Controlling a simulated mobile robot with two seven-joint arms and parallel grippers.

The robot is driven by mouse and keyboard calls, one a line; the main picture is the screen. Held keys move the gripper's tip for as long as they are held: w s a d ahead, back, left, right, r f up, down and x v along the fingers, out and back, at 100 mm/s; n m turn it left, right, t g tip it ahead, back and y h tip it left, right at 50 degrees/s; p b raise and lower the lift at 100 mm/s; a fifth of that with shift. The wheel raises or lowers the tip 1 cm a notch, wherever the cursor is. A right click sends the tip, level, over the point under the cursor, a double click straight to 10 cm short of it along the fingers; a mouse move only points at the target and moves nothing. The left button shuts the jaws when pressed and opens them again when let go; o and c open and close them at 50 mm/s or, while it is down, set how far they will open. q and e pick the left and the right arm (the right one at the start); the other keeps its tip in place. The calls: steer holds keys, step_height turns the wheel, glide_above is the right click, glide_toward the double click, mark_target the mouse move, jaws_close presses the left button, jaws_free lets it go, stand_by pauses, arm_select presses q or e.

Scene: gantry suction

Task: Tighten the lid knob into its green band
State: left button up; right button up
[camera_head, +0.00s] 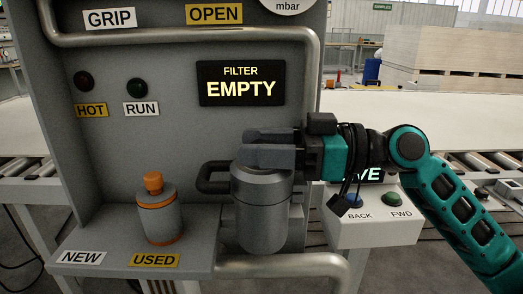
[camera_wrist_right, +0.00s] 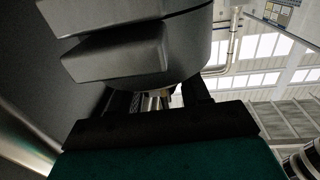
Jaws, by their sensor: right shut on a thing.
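The grey cylindrical filter housing (camera_head: 262,210) stands upright at the front of the machine. My right gripper (camera_head: 265,146) comes in from the right and is shut at the top of the housing, on the lid knob. The fingers hide the knob, and no green band shows in the head view. In the right wrist view a large grey rounded body with a blocky part fills the top, and the grip itself is unclear there. My left gripper is not in view.
A grey and orange filter cartridge (camera_head: 158,215) stands on the shelf (camera_head: 110,235) by the USED label (camera_head: 155,260). A display (camera_head: 241,84) reads FILTER EMPTY. A bent pipe handle (camera_head: 214,178) is left of the housing. A button box (camera_head: 375,225) stands right, under my arm.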

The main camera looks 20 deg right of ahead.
steer(key=o, duration=0.7)
steer(key=shift+o, duration=1.3)
steer(key=shift+s+d+f, duration=0.15)
steer(key=shift+s+d, duration=0.05)
steer(key=shift+d, duration=0.35)
steer(key=b+v, duration=0.2)
steer(key=v, duration=0.9)
steer(key=shift+s+d+b, duration=0.2)
steer(key=shift+d+b, duration=0.15)
steer(key=shift+b, duration=0.05)
